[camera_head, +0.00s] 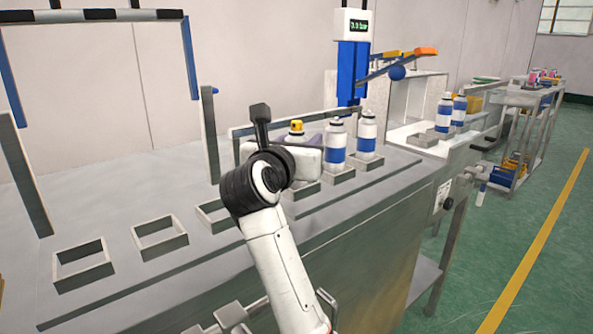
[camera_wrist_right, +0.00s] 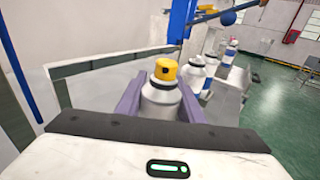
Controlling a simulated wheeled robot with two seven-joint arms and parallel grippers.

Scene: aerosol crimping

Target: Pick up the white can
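A white can with a yellow cap (camera_head: 296,128) stands upright in the row on the bench in the head view. My right gripper (camera_head: 308,143) is at it and hides most of its body. In the right wrist view the yellow-capped can (camera_wrist_right: 162,94) stands between the two purple fingers of my right gripper (camera_wrist_right: 161,100). The fingers lie close along both sides of it; whether they press on it cannot be told. Two white cans with blue bands, a nearer one (camera_head: 336,147) and a farther one (camera_head: 366,136), stand upright in square holders to its right. My left gripper does not show.
Empty square holders, one at left (camera_head: 84,266) and one nearer the middle (camera_head: 160,237), sit on the grey bench (camera_head: 115,222). A blue post with a display box (camera_head: 353,25) rises behind the cans. More blue-banded cans (camera_head: 444,113) stand at the white station further right.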

